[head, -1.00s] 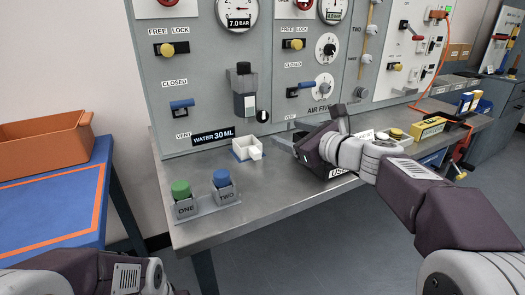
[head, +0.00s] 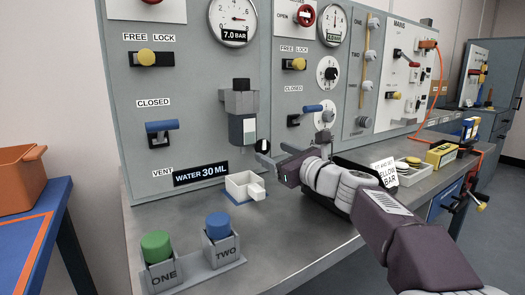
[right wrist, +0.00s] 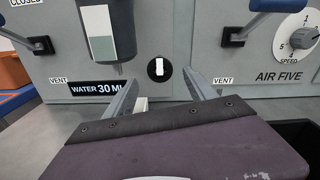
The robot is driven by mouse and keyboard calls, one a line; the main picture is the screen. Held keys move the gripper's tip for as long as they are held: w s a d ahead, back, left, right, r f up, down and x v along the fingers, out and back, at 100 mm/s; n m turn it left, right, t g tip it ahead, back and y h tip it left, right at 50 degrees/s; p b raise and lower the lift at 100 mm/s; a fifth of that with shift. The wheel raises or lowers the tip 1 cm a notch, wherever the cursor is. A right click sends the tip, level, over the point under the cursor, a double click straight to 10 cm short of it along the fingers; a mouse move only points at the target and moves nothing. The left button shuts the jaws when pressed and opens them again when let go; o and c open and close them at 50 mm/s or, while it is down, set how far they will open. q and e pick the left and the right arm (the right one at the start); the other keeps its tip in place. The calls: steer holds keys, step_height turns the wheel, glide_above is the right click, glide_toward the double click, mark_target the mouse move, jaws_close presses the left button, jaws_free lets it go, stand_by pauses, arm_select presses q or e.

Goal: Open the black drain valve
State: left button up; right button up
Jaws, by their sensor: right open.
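The black drain valve (head: 263,146) is a small round knob low on the grey panel, right of the WATER 30 ML label (head: 201,173). In the right wrist view the valve (right wrist: 159,69) shows a pale upright bar on its black face. My right gripper (head: 274,157) is in front of the valve, fingers pointing at the panel. In the right wrist view its two open fingers (right wrist: 161,84) stand left and right of the valve, with nothing between them. A gap to the valve seems to remain. My left gripper is out of view.
A block with a clear window (head: 242,128) hangs left of the valve. Blue levers (head: 161,126) stick out from the panel.

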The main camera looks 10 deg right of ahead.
mark_target(265, 149)
steer(key=x, duration=0.5)
steer(key=shift+w+a, duration=0.15)
steer(key=shift+w, duration=0.15)
steer(key=c, duration=1.4)
